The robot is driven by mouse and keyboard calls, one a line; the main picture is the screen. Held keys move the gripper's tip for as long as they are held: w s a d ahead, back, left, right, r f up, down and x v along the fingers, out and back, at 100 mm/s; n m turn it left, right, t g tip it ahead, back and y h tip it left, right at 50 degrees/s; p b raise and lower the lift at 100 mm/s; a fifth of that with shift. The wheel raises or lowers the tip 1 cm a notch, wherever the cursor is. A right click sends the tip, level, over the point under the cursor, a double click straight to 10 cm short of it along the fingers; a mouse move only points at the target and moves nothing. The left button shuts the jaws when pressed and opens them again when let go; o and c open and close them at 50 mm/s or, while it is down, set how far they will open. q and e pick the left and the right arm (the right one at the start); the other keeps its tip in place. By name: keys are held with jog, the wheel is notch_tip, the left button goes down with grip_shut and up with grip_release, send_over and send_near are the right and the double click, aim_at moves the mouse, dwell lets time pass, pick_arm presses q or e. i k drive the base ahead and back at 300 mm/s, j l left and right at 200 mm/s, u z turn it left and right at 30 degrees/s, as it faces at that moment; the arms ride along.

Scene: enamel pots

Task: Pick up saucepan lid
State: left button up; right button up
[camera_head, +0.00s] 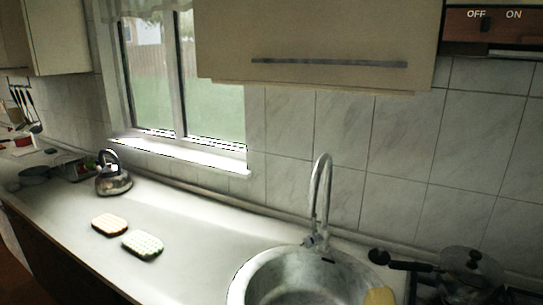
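A saucepan (455,282) with a long black handle (393,262) sits on the stove at the lower right of the head view. A lid (470,264) with a small knob appears to lie on top of it. The pan's lower part is dark and hard to make out. Neither of my grippers shows in this view.
A round metal sink (250,285) with a tall tap (320,195) is left of the stove. A yellow object (380,296) is at the sink's right edge. Two sponge-like pads (142,244) and a kettle (113,180) stand on the counter (185,225). A cupboard (320,35) hangs above.

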aim_at(473, 267)
jog(key=z, duration=1.35)
jog(key=l, duration=0.6)
